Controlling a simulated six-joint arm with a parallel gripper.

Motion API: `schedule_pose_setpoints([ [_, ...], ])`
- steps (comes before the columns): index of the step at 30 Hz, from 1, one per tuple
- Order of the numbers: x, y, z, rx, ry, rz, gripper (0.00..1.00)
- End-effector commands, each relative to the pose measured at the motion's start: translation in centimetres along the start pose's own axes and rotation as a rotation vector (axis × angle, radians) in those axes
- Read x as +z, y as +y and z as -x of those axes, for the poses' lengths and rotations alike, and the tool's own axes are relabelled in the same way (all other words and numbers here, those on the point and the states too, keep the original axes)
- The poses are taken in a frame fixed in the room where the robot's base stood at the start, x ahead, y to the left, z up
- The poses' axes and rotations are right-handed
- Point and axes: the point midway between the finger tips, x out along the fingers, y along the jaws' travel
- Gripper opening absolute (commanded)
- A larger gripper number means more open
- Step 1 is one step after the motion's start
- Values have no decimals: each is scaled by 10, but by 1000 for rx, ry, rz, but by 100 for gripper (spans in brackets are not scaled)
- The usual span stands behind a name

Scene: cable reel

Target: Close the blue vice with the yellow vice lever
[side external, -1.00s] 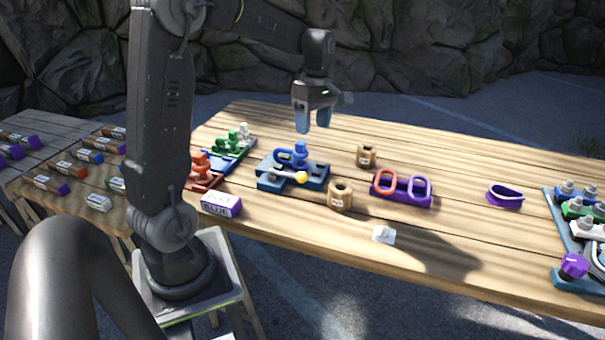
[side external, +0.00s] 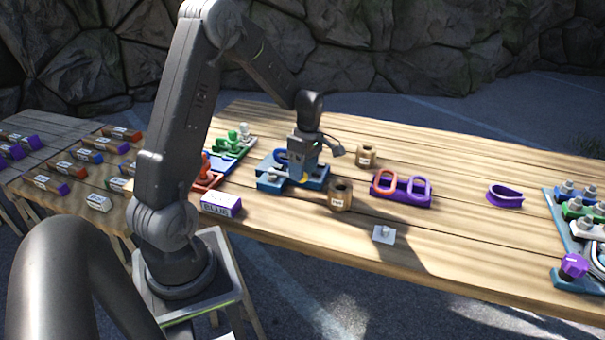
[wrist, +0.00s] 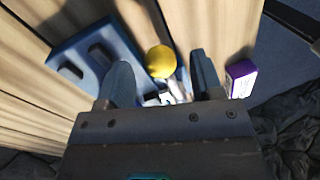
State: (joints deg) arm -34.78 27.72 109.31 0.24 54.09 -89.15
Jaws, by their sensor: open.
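The blue vice (side external: 272,180) sits on the wooden table, partly hidden behind my gripper in the side view. Its blue base (wrist: 75,60) also shows in the wrist view, at the upper left. The yellow ball of the vice lever (wrist: 160,61) lies between my two fingertips in the wrist view, with a pale rod below it. In the side view only a bit of the yellow ball (side external: 305,178) shows under my gripper. My gripper (side external: 303,172) is low over the vice, fingers pointing down. In the wrist view its blue fingers (wrist: 163,78) stand apart, one on each side of the lever.
A wooden cylinder (side external: 340,196) stands close at the right of the vice, another (side external: 367,156) behind it. A purple-and-white box (side external: 221,205) lies front left. A purple holder with rings (side external: 402,190) is further right. Red parts (side external: 207,172) are close on the left.

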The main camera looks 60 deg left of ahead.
Motion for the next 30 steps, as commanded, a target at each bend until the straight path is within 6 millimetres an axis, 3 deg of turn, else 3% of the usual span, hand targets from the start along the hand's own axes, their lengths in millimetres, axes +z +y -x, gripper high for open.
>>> schedule_pose_setpoints([
  [5,0,0,-14,1,0,0,60],
  [14,0,0,-16,1,0,0,60],
  [30,0,0,-15,1,0,0,10],
])
